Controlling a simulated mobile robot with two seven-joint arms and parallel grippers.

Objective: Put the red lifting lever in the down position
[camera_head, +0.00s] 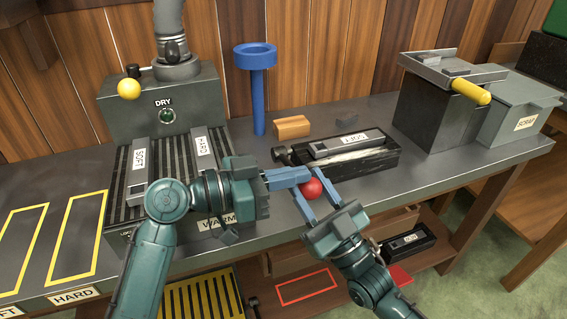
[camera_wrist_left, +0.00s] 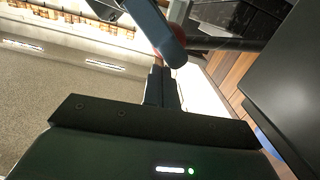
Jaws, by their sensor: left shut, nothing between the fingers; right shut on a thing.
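The red ball knob (camera_head: 312,188) of the lifting lever is at the front edge of the bench, before the black mould (camera_head: 375,165). My right gripper (camera_head: 317,193) comes from below right, with its blue fingers on either side of the knob, shut on it. My left gripper (camera_head: 308,173) is shut and empty, its fingertips just above and left of the knob; I cannot tell if they touch it. In the left wrist view my left fingers (camera_wrist_left: 162,88) are together, and a sliver of the red knob (camera_wrist_left: 182,57) shows behind a blue finger. The lever's rod is mostly hidden.
A blue funnel stand (camera_head: 257,95) and a wooden block (camera_head: 292,127) are behind. A box with a yellow handle (camera_head: 470,92) and a scrap bin (camera_head: 520,105) stand at right.

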